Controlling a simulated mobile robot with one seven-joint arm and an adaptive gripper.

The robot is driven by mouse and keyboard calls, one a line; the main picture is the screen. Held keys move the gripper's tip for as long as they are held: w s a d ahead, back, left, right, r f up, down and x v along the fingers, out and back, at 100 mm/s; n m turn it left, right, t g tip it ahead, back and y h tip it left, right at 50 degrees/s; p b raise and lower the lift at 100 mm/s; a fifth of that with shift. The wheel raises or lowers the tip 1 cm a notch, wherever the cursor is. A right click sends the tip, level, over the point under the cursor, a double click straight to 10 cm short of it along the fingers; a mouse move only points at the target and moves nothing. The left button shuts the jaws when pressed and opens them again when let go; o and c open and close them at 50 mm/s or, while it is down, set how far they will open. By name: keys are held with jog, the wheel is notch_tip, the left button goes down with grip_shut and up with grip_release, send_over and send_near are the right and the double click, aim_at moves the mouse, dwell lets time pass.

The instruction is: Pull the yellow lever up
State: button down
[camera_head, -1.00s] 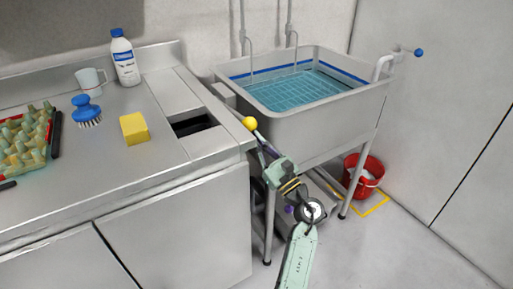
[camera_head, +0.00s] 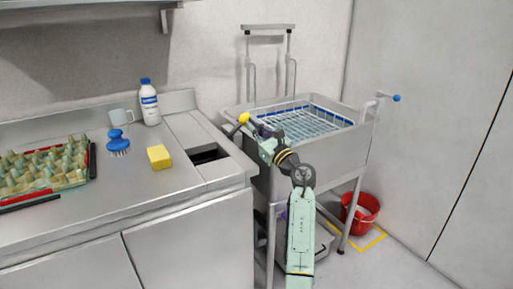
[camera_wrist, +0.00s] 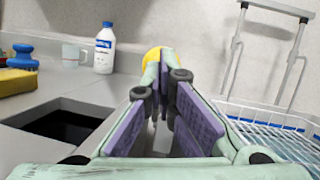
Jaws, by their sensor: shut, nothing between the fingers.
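The yellow lever knob (camera_head: 244,118) stands at the left front corner of the sink basin, beside the counter's end. My gripper (camera_head: 254,124) is just right of it, with its fingertips close to the knob. In the wrist view the yellow knob (camera_wrist: 151,54) shows just beyond the fingertips, partly covered by the left finger. My gripper (camera_wrist: 165,62) is shut with nothing between its purple-padded fingers. Whether a fingertip touches the knob I cannot tell. The lever's shaft is mostly hidden.
The basin (camera_head: 340,148) holds a wire rack (camera_head: 305,122) near its rim, with a tall frame (camera_head: 270,32) behind. A yellow sponge (camera_head: 159,157), blue brush (camera_head: 118,143), white mug (camera_head: 121,117) and bottle (camera_head: 149,103) stand on the counter left. A red bucket (camera_head: 359,216) is on the floor.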

jog(key=w+a+r, duration=0.1)
jog(key=r, duration=0.1)
jog(key=w+a+r, duration=0.1)
jog(key=w+r, duration=0.1)
jog(key=w+a+r+b, duration=0.1)
jog(key=w+r, duration=0.1)
jog(key=shift+w+r, duration=0.1)
jog(key=shift+r, duration=0.1)
jog(key=shift+d+f, duration=0.1)
dwell(0.4)
